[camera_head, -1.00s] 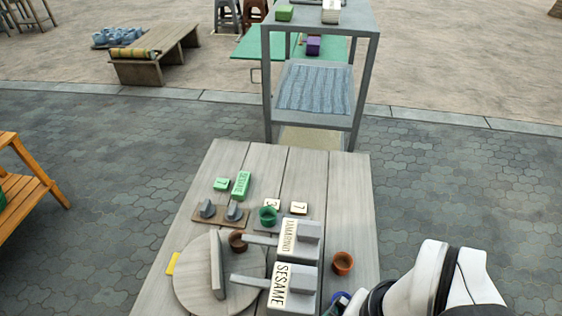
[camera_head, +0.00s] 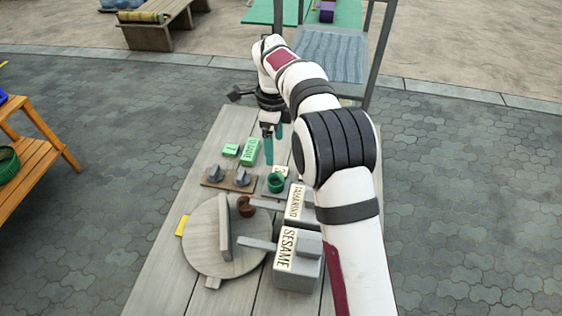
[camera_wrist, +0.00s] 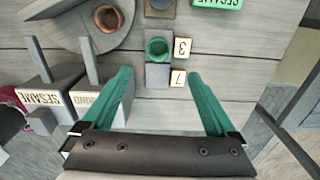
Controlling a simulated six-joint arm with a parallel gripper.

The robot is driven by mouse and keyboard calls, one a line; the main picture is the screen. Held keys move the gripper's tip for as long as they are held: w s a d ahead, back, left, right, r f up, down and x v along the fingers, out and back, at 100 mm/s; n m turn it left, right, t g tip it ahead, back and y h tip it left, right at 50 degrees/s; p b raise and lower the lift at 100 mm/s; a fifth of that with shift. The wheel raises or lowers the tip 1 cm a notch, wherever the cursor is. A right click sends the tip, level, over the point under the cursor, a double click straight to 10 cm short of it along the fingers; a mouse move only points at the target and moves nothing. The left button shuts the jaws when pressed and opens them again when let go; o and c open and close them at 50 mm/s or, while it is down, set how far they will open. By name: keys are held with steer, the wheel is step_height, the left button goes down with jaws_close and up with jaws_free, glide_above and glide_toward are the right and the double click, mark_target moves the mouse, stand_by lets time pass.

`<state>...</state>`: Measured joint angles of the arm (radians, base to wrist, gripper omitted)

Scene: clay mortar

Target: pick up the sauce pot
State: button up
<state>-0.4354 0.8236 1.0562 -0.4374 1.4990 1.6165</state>
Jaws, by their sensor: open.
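The frames do not make clear which small pot is the sauce pot. A green pot (camera_head: 276,183) sits on a small grey plate on the table; in the wrist view the pot (camera_wrist: 158,48) lies just beyond and between the fingertips. A brown pot (camera_head: 245,207) sits at the edge of the round wooden board; it also shows in the wrist view (camera_wrist: 108,17). My gripper (camera_head: 273,143) points down above the table, behind the green pot. Its teal fingers (camera_wrist: 159,72) are wide apart with nothing between them.
Grey handled blocks labelled TAMARIND (camera_head: 296,203) and SESAME (camera_head: 287,250) stand in front. Number tiles (camera_wrist: 181,63) lie beside the green pot. The round board (camera_head: 205,258) carries an upright slab.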

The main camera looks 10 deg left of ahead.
mark_target(276, 179)
step_height(276, 179, down, 14)
steer(key=shift+s+d+f, duration=0.1)
steer(key=shift+s+f, duration=0.05)
steer(key=c, duration=1.4)
